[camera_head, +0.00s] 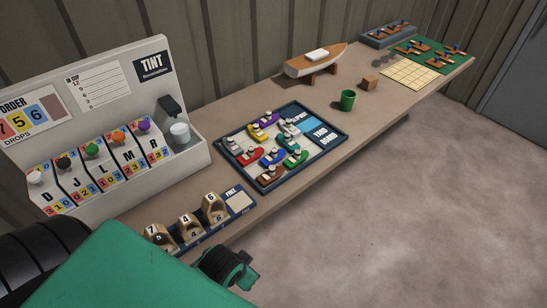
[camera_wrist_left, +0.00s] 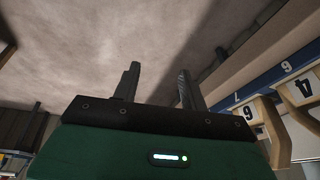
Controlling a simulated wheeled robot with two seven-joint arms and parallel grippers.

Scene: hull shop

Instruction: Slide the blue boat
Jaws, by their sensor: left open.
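The blue boat (camera_head: 273,156) sits among several small coloured boats on the dark-framed board (camera_head: 243,179) in the middle of the bench. A red boat (camera_head: 251,156) is to its left and a green boat (camera_head: 295,158) to its right. My left gripper (camera_head: 229,266) is at the bottom of the head view, beyond the bench's front edge and well below the board in the picture. In the left wrist view my left gripper (camera_wrist_left: 160,75) has its two fingers apart with nothing between them. The blue boat does not show there. My right gripper is not in view.
Wooden numbered blocks (camera_head: 190,226) stand in a strip along the bench's front edge, near my left gripper. A tint dispenser (camera_head: 190,155) is at the left.

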